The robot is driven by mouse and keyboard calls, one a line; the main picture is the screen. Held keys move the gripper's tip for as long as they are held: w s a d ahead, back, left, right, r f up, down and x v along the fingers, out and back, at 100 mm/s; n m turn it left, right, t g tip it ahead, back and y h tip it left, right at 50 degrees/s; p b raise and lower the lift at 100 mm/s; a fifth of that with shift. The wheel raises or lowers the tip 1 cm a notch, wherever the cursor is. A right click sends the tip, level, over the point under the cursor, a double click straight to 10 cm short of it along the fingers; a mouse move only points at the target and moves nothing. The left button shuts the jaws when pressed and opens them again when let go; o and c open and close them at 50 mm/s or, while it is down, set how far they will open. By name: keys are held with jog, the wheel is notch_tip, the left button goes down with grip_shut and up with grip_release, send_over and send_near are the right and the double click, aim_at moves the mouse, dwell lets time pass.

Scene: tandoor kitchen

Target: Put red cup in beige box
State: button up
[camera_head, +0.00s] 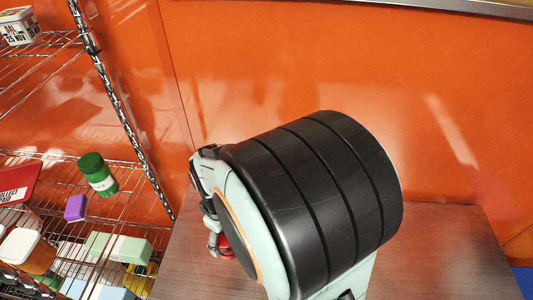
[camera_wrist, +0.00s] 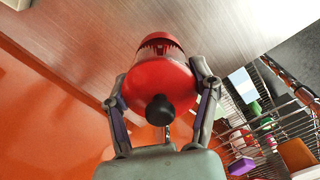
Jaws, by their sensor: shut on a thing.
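My gripper (camera_wrist: 162,92) is shut on a rounded red thing (camera_wrist: 160,80) with a black knob facing the wrist camera, one finger on each side. It is the only red thing between my fingers, and I take it to be the red cup. In the head view, a small part of it (camera_head: 224,243) shows beside my gripper (camera_head: 212,222), low over the wooden table; my arm hides most of it. I cannot tell whether it touches the table. A pale beige corner (camera_wrist: 16,4) at the top left of the wrist view may be the beige box; the head view does not show it.
A wire shelf (camera_head: 130,165) stands at the left with a green jar (camera_head: 97,174), a purple block (camera_head: 75,208) and an orange tub with a white lid (camera_head: 28,250). An orange wall (camera_head: 300,60) is behind. The table (camera_head: 450,250) looks bare at the right.

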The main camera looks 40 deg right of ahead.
jog(key=shift+s+a+f+m, duration=0.1)
jog(key=shift+s+a+m, duration=0.2)
jog(key=shift+m, duration=0.2)
jog(key=shift+s+d+m, duration=0.1)
jog(key=shift+s+m, duration=0.25)
jog(key=shift+m, duration=0.15)
jog(key=s+d+r+m, duration=0.1)
jog(key=s+d+m, duration=1.2)
jog(key=s+m, duration=0.15)
jog(key=shift+m, duration=0.45)
jog(key=w+d+f, duration=0.2)
jog(key=d+f, duration=0.1)
jog(key=d, duration=0.1)
jog(key=w+d+f, duration=0.3)
jog(key=d, duration=0.1)
jog(key=w+d+f, duration=0.2)
jog(key=d+f, duration=0.1)
jog(key=d, duration=0.1)
jog(key=shift+w+f, duration=0.15)
jog(key=shift+f, duration=0.1)
jog(key=shift+w+d+f, duration=0.1)
jog(key=shift+d+f, duration=0.1)
jog(key=shift+f, duration=1.45)
